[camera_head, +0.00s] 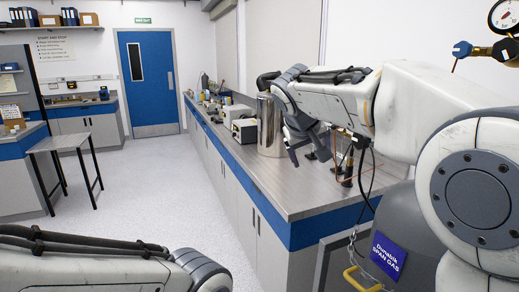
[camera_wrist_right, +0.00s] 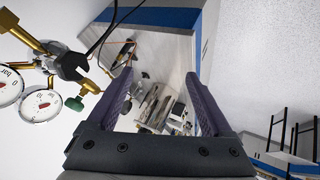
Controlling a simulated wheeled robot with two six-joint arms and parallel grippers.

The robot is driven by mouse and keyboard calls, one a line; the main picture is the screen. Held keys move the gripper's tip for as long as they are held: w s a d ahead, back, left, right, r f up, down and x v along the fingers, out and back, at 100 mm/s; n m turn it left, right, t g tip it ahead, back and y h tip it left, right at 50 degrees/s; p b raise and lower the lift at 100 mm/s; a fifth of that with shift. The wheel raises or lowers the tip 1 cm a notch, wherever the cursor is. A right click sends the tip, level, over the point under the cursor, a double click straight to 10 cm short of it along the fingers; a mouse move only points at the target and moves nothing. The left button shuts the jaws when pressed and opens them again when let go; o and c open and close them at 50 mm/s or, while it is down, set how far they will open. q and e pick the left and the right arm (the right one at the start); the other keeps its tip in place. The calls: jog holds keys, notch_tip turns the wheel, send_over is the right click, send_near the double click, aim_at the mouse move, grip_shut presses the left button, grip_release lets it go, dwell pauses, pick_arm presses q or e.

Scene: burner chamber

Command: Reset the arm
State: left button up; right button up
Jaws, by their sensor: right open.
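My right gripper (camera_head: 308,153) hangs over the bench worktop in the head view, its fingers pointing down. In the right wrist view the two dark purple fingers of my right gripper (camera_wrist_right: 165,78) stand wide apart with nothing held between them. My right arm comes in from the right edge, stretched over the bench. My left arm shows only in part at the lower left of the head view; its gripper is out of frame.
The long bench (camera_head: 300,195) has a steel cylinder (camera_head: 270,128) and instruments on it. A grey gas cylinder (camera_head: 411,215) labelled span gas stands at the right. Regulator gauges (camera_wrist_right: 40,105) show left in the wrist view. A side table (camera_head: 58,143) stands left; the middle floor is clear.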

jog(key=s+a+f+n+g+y, duration=0.2)
jog(key=s+a+f, duration=0.2)
jog(key=s+f, duration=0.3)
jog(key=s+a+f+n+g+y, duration=0.1)
jog(key=s+a+f, duration=0.35)
jog(key=s, duration=0.45)
jog(key=s+f+n+g, duration=0.1)
jog(key=s+f, duration=0.4)
jog(key=s, duration=0.5)
jog(key=s+d+f+n+g+y, duration=0.1)
jog(key=s+f+g, duration=0.2)
jog(key=s+f, duration=0.3)
jog(key=s, duration=0.4)
jog(key=shift+f+g+y, duration=0.15)
jog(key=shift+g+y, duration=0.15)
